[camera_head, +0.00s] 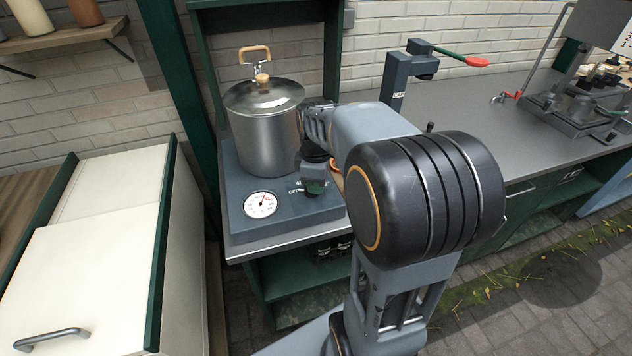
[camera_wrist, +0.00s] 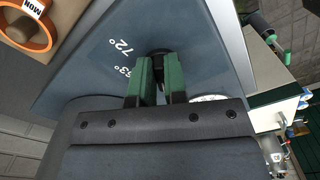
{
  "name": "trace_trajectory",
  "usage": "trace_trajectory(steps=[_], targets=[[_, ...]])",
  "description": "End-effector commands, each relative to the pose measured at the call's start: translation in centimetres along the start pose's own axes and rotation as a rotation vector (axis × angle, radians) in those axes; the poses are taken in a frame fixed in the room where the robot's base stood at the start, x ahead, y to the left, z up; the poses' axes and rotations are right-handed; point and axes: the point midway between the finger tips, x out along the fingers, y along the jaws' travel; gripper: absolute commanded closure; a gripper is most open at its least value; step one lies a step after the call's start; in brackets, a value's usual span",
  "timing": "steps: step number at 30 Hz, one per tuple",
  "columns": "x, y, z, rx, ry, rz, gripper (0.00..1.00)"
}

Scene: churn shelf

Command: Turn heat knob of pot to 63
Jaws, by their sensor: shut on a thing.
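The metal pot (camera_head: 262,135) with a wooden-handled lid stands on a blue-grey heater base (camera_head: 235,222). My gripper (camera_head: 315,187) is at the base's front right. In the wrist view its green-padded fingers (camera_wrist: 161,80) are shut on the dark heat knob (camera_wrist: 160,54), which they mostly hide. White "72°" and a partly hidden "3°" are printed beside the knob. The knob's pointer is hidden.
An orange ring-shaped thing with a letter label (camera_wrist: 28,25) is close by at the wrist view's upper left. A white cabinet (camera_head: 90,260) stands left of the bench. A grey post with a red-tipped lever (camera_head: 395,80) rises behind my arm.

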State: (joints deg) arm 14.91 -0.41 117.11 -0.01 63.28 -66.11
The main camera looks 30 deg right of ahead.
Motion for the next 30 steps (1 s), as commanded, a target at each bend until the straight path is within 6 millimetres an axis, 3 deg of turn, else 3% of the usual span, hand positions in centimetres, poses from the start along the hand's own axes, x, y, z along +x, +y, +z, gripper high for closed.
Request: trace_trajectory(steps=[18,30], targets=[[-0.09,-0.58,-0.15,0.486,-0.001,-0.001,1.00],[-0.02,-0.76,-0.27,0.668,-0.001,-0.001,1.00]])
